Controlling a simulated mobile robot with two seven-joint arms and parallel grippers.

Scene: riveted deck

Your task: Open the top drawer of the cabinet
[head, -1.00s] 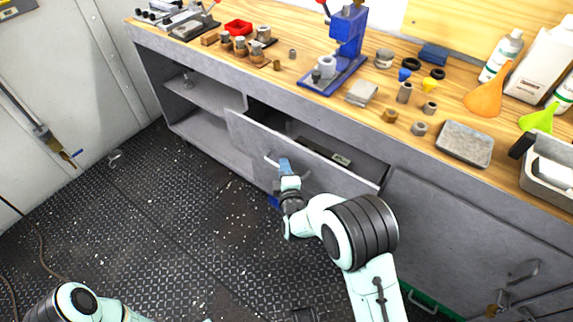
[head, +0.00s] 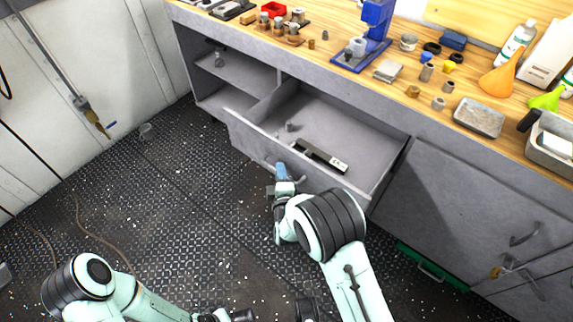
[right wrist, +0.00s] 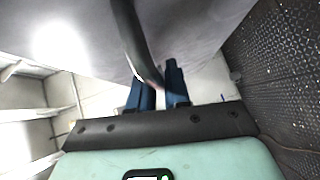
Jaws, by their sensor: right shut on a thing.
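The grey cabinet (head: 445,200) stands under a wooden worktop. Its top drawer (head: 248,142) is pulled well out in the head view, and its inside shows. A dark bar-shaped item (head: 320,156) and a small grey piece lie in it. My right gripper (head: 282,172) is at the drawer front, its blue fingers shut on the drawer handle (right wrist: 128,35). The curved handle runs between the fingertips (right wrist: 160,88) in the right wrist view. My left gripper (head: 226,315) is low at the bottom edge of the head view, away from the cabinet; its fingers are not clear.
Bottles, funnels, a blue press (head: 372,30) and several small parts stand on the worktop (head: 345,85). A lower door with a handle (head: 524,236) is at the right. An open shelf (head: 238,72) is left of the drawer. The dark deck floor (head: 150,210) is mostly clear.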

